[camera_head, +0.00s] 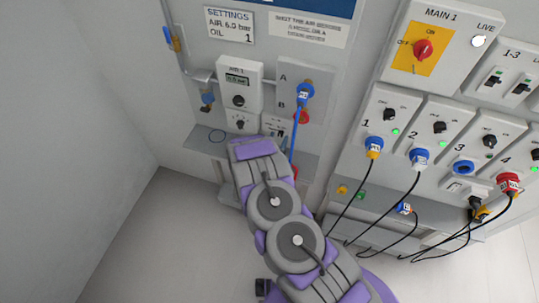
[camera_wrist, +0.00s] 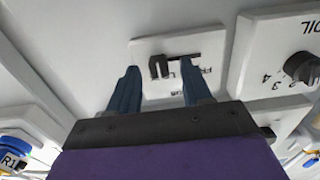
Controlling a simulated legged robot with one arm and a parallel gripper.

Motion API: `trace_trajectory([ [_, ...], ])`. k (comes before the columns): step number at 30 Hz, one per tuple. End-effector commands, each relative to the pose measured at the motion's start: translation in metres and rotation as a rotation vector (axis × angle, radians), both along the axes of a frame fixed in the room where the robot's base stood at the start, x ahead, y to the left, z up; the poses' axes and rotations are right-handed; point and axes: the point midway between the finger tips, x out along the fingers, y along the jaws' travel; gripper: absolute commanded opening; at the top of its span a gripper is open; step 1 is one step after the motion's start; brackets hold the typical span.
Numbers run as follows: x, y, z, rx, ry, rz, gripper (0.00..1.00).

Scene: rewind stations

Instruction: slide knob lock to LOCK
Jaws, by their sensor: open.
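In the wrist view a white plate (camera_wrist: 216,42) carries a dark slot with a black slide knob (camera_wrist: 158,67) at the slot's left end. Its lettering is partly hidden, and I cannot read which end is LOCK. My gripper (camera_wrist: 160,74) is open, its two blue fingers reaching toward the plate, one on each side of the knob. I cannot tell whether either finger touches it. In the head view my arm ends at the wall station's lower part, and the fingers are hidden.
An OIL dial box (camera_wrist: 303,65) stands right of the plate in the wrist view, close by. A blue connector marked R1 (camera_wrist: 14,160) shows at lower left. In the head view a blue hose (camera_head: 295,135) hangs right of my arm, and black cables (camera_head: 349,205) hang farther right.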

Motion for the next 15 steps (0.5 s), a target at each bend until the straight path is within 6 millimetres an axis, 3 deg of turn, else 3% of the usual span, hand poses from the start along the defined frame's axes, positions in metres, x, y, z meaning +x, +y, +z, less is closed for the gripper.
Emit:
trace_trajectory([
  [15,-0.089,0.044,-0.003,-0.012,0.005,0.005,0.49],
])
